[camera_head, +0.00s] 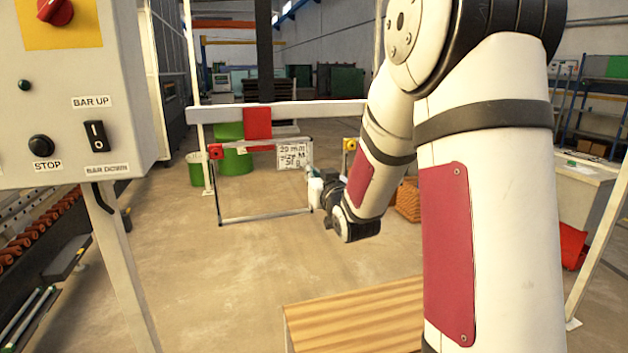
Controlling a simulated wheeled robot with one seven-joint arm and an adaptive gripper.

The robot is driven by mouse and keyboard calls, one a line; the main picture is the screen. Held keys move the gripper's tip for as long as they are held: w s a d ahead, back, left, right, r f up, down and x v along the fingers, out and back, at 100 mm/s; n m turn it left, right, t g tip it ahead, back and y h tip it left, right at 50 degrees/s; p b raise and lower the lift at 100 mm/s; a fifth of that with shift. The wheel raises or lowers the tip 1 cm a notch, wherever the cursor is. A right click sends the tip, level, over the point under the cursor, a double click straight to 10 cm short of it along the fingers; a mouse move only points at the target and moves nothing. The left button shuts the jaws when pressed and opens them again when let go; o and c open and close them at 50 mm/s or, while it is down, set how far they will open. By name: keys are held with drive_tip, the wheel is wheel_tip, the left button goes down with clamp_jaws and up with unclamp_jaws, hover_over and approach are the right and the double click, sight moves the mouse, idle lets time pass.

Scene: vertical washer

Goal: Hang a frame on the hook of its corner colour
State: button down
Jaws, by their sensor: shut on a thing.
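A thin grey rectangular frame (265,217) stands upright below a white crossbar (225,114). Its top left corner carries a red block (215,152). My gripper (318,191) is at the frame's right side and is shut on it; the fingers are small and partly hidden by my wrist. I cannot tell whether the frame touches a hook. A yellow block (350,145) shows just right of the frame, partly behind my arm; what it belongs to is unclear.
A control box (75,90) on a post stands at the near left. A wooden slatted surface (360,318) is at the front. Green bins (234,160) stand behind. My arm hides the crossbar's right part.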

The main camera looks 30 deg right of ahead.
drive_tip(key=b+x, duration=0.2)
drive_tip(key=x, duration=0.4)
idle(0.4)
drive_tip(key=shift+d+f, duration=0.1)
drive_tip(key=shift+f, duration=0.05)
drive_tip(key=shift+f+b, duration=0.7)
drive_tip(key=shift+f, duration=0.2)
idle(1.1)
drive_tip(key=c, duration=1.7)
unclamp_jaws()
drive_tip(key=p+v, duration=0.3)
drive_tip(key=v, duration=0.7)
drive_tip(key=shift+w, duration=0.1)
